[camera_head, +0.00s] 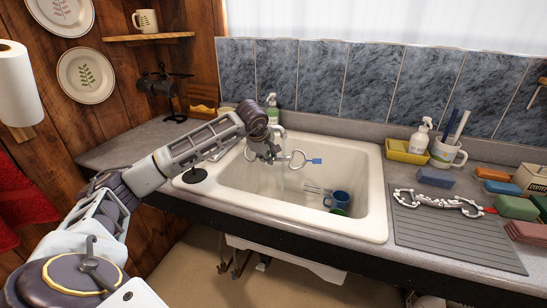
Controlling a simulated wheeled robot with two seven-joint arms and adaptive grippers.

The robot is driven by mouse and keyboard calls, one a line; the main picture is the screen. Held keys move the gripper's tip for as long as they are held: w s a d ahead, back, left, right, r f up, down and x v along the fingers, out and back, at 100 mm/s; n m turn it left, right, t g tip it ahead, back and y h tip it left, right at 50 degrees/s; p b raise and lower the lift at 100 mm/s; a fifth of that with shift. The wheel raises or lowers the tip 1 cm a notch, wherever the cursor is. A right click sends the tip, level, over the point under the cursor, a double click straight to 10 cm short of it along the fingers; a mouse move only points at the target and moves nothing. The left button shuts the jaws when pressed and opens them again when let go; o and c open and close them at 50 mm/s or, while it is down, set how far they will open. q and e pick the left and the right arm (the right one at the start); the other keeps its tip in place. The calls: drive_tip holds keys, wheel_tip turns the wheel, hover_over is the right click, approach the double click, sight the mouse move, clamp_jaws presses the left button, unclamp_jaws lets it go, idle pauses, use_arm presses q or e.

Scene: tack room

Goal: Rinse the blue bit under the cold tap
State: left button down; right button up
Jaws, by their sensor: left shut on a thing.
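My left gripper (277,158) is over the back left part of the white sink (379,190), shut on the blue bit (317,161). A metal ring and a blue tag stick out to the right of the fingers; the rest is hidden by the gripper. The bit is held in the air above the basin. My right gripper is not in view.
A second bit (440,202) with a red tag lies on the grey draining mat (430,232). Soap bottles, a yellow tray (404,151), a white mug (446,155) and coloured blocks crowd the back and right counter.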

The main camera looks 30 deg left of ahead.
use_arm(q)
drive_tip(key=shift+d, duration=0.1)
idle(0.6)
drive_tip(key=s+d, duration=0.5)
drive_tip(key=d, duration=0.3)
drive_tip(key=shift+d+b, duration=0.15)
drive_tip(key=shift+b, duration=0.2)
idle(0.7)
